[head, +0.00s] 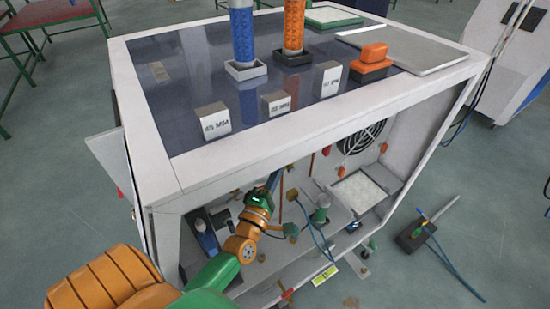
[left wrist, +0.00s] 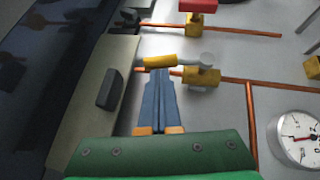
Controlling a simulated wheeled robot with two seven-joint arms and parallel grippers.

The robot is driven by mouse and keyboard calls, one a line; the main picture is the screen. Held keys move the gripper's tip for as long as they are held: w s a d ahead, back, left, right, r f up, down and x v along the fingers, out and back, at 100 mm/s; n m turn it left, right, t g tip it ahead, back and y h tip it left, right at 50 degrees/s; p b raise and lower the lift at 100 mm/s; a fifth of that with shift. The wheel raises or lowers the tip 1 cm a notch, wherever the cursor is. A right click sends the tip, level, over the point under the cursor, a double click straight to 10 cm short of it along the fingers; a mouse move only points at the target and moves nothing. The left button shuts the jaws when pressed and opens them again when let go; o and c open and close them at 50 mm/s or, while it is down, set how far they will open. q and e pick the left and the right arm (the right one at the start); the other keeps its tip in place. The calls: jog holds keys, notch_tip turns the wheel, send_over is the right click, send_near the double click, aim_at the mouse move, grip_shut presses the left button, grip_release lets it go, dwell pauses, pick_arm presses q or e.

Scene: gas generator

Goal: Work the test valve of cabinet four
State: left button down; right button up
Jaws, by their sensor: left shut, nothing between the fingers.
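The cabinet (head: 300,120) stands open at the front, and my left arm reaches into it. In the left wrist view, a brass valve (left wrist: 205,77) sits on a copper pipe, with a yellow-ended lever (left wrist: 160,62) extending left. I cannot tell whether this is the test valve. My left gripper (left wrist: 160,74) is shut and empty, its blue fingertips at the yellow lever end; whether they touch it is unclear. In the head view, the left gripper (head: 275,180) is partly hidden below the cabinet's top edge. My right gripper is not in view.
A red-handled valve (left wrist: 199,6) is above, and a round gauge (left wrist: 298,138) is at the right in the left wrist view. A dark block (left wrist: 110,88) is left of the fingers. Blue (head: 241,35) and orange (head: 293,25) cylinders stand on the cabinet top.

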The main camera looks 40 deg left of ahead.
pick_arm(q)
jog(key=shift+w+d+r+p, duration=0.25)
jog(key=shift+w+r+p, duration=0.25)
jog(key=shift+w, duration=0.1)
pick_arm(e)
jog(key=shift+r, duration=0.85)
pick_arm(q)
jog(key=shift+w, duration=0.1)
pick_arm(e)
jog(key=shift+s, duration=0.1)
